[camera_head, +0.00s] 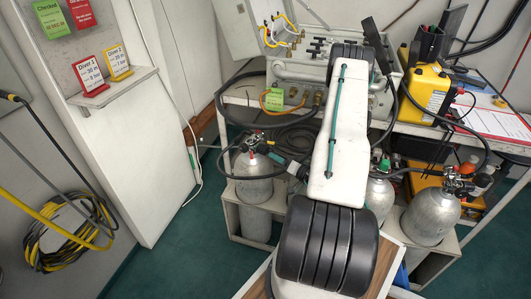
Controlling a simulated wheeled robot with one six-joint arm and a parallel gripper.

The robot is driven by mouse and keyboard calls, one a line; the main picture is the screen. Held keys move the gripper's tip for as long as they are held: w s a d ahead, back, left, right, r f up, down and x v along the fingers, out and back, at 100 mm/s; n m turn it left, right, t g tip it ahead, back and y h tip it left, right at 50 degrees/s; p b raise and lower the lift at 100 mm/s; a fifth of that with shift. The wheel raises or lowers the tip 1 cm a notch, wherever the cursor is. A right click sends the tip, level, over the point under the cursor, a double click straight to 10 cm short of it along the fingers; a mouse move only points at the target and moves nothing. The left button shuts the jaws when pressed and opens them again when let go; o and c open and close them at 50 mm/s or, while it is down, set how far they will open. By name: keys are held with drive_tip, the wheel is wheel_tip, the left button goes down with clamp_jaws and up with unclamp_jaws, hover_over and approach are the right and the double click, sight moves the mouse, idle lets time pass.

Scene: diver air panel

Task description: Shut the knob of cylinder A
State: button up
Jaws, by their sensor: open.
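Several grey cylinders stand in a low rack under the bench. The left one (254,190) has a valve with a knob (256,139) on top and a small red and white mark at its neck. A middle one (379,197) is partly hidden by my arm, and a right one (430,217) carries a valve with hoses. I can read no letter on any cylinder. My gripper (276,155) shows small and dark, just right of the left cylinder's valve. It is open; I cannot tell whether it touches the knob. My arm covers the middle of the view.
An air panel (290,70) with gauges and hoses sits on the bench. Black hoses loop around the cylinders' valves. A yellow case (424,88) and a paper sheet (498,123) lie at the right. Coiled yellow hose (70,235) hangs at the left. Green floor (175,255) is clear.

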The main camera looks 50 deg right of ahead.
sight(267, 152)
drive_tip(key=w, duration=0.7)
drive_tip(key=c, duration=1)
